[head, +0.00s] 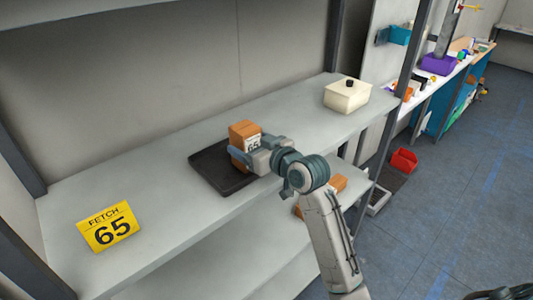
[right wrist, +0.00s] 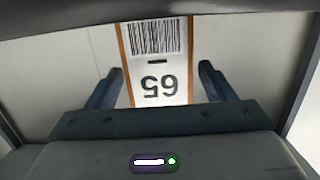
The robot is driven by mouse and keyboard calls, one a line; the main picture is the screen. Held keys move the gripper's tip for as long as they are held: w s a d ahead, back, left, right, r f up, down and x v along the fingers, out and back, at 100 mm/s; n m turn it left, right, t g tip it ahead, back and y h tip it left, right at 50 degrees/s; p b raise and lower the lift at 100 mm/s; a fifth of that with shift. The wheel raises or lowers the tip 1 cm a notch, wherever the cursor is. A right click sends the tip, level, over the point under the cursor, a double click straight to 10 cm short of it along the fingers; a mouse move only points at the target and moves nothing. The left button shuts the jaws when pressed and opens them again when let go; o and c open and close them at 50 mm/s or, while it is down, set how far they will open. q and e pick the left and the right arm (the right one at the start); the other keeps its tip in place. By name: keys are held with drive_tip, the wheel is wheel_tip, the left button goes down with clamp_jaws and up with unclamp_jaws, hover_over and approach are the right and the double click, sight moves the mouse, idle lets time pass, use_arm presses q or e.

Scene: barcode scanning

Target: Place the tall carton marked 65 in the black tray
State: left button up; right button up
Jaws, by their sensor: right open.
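The tall orange-brown carton marked 65 (head: 243,131) stands upright at the right part of the black tray (head: 212,167) on the shelf. Its base is partly hidden by my gripper, so its exact contact with the tray cannot be seen. My right gripper (head: 249,152) is at the carton's label side. In the right wrist view, the carton's white label (right wrist: 158,62) shows upside down with a barcode and 65. It lies between the open fingers of my right gripper (right wrist: 161,70), with a gap on each side. My left gripper is not in view.
A yellow sign reading FETCH 65 (head: 108,228) is at the shelf's left. A cream box with a black knob (head: 347,95) stands at the right end. Another orange carton (head: 336,183) shows below, behind my arm. Metal posts frame the rack. Shelf between sign and tray is clear.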

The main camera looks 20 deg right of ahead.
drive_tip(key=b+v, duration=0.2)
drive_tip(key=v, duration=0.8)
drive_tip(key=shift+s, duration=0.2)
